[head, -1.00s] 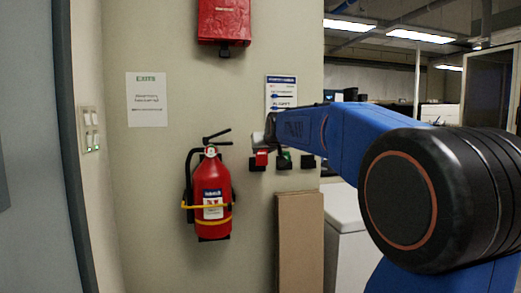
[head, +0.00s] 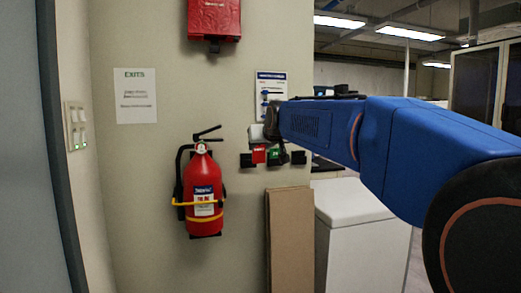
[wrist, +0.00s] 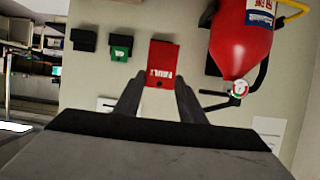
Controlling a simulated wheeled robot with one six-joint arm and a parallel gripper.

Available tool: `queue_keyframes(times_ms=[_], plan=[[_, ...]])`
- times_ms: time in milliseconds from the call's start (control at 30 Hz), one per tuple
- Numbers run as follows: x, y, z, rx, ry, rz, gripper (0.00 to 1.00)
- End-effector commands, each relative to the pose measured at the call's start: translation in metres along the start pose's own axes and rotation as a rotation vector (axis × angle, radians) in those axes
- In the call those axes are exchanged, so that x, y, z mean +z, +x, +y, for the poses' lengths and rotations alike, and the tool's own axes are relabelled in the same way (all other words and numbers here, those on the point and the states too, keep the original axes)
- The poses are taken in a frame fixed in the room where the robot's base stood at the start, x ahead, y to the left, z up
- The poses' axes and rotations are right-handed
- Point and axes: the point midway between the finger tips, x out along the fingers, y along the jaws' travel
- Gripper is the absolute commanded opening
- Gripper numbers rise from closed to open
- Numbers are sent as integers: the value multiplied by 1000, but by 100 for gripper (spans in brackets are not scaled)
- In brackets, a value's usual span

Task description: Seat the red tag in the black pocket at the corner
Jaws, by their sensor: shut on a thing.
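My gripper (wrist: 160,88) is shut on the red tag (wrist: 163,60), which stands out beyond the fingertips in the wrist view. In the head view the red tag (head: 258,154) hangs in front of the wall, slightly right of the left black pocket (head: 246,160). Whether it touches the wall is unclear. A green tag (head: 274,154) is at the middle pocket; it also shows in the wrist view (wrist: 121,48). The right black pocket (head: 298,157), near the wall's corner edge, looks empty; it also shows in the wrist view (wrist: 84,40).
A red fire extinguisher (head: 203,190) hangs left of the pockets, close to the gripper side in the wrist view (wrist: 240,45). A brown board (head: 290,240) leans below, beside a white cabinet (head: 350,240). A sign (head: 270,90) is above; a red box (head: 214,18) is higher.

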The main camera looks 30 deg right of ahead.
Motion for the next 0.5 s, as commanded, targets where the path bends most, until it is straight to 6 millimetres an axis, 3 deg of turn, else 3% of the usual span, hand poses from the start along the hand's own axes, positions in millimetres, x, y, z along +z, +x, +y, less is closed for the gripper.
queue_keyframes(times_ms=[500], plan=[[-24,-10,0,0,0,1,16]])
